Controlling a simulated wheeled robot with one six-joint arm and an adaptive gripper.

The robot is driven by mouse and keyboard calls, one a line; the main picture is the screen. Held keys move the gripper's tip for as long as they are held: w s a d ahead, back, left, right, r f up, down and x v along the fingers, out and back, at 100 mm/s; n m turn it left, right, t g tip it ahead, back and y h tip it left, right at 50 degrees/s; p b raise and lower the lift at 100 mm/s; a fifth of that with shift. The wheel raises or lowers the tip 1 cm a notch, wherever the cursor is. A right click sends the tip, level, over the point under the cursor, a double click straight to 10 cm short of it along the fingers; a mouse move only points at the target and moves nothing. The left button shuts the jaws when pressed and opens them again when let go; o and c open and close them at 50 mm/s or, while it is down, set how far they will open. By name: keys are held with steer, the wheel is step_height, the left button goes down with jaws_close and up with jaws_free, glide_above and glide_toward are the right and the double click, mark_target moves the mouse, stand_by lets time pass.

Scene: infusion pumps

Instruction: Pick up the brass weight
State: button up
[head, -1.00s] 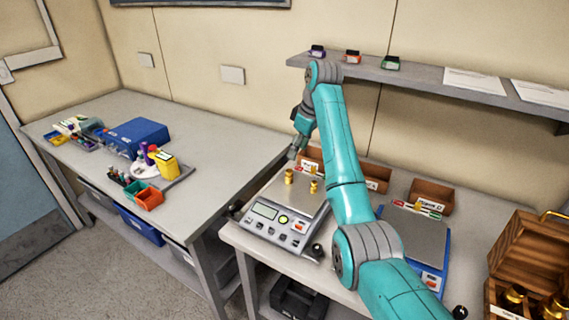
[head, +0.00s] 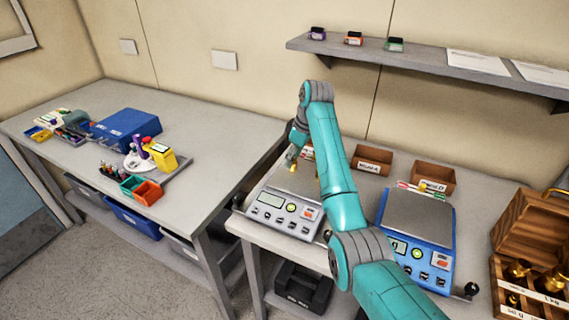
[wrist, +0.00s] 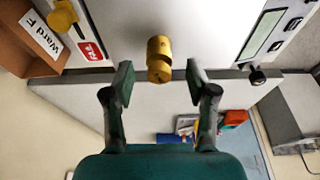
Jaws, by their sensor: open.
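A brass weight (wrist: 159,60) stands on the pale pan of the grey scale (head: 284,213). In the wrist view it lies on the midline, just beyond and between the fingertips of my gripper (wrist: 159,84). The jaws are open, with a gap on both sides of the weight. I cannot tell how high the fingertips are above the pan. In the head view only a small yellow bit of brass (head: 293,168) shows by my gripper.
A wooden ward bin (wrist: 28,40) is close beside the pan. More bins (head: 371,160) stand along the wall. A blue scale (head: 420,240) is to the right, with a wooden case of brass weights (head: 520,268) beyond it. A shelf (head: 420,71) hangs above.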

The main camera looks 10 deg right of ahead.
steer(key=shift+f, duration=0.4)
jaws_close()
steer(key=shift+r, duration=0.15)
